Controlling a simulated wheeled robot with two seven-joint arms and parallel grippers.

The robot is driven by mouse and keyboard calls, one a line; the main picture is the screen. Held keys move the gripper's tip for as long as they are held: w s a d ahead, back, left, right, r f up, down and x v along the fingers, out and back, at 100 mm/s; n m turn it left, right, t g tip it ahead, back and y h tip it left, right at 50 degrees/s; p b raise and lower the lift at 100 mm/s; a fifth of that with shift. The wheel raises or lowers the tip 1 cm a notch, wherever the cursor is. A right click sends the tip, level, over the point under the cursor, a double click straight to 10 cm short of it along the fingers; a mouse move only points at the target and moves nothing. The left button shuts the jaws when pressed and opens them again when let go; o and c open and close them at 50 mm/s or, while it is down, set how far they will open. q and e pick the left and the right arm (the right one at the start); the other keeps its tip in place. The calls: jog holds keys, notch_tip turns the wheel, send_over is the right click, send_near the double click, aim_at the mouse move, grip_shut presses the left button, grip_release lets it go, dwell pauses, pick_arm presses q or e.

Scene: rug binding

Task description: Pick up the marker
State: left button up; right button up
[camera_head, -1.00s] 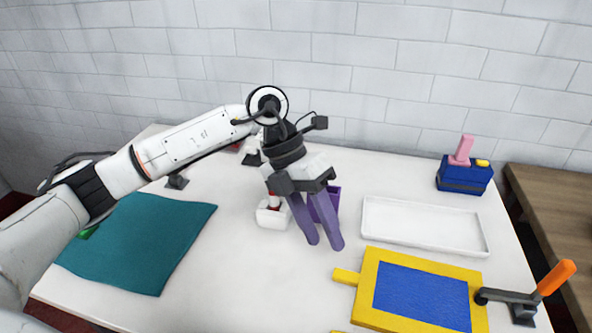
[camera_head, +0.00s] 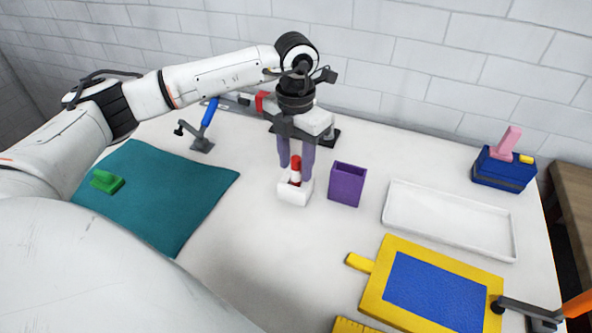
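The marker (camera_head: 295,169) stands upright in a small white holder (camera_head: 291,195) on the table; only its red upper part shows. My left gripper (camera_head: 296,166) points down just over the holder, coming in from behind. Its two purple fingers are apart, one on each side of the marker as seen from here. I cannot tell whether they touch it or stand behind it. My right gripper is not in view.
A purple open box (camera_head: 347,184) stands right of the holder. A white tray (camera_head: 402,226) and a blue panel with yellow frame (camera_head: 372,295) lie further right. A teal cloth (camera_head: 165,205) with a green block (camera_head: 107,181) lies left. A blue-handled tool (camera_head: 209,112) stands behind.

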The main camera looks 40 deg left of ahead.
pick_arm(q)
jog(key=shift+f, duration=0.95)
jog(key=shift+c, duration=0.4)
grip_shut()
jog(key=shift+r, duration=0.15)
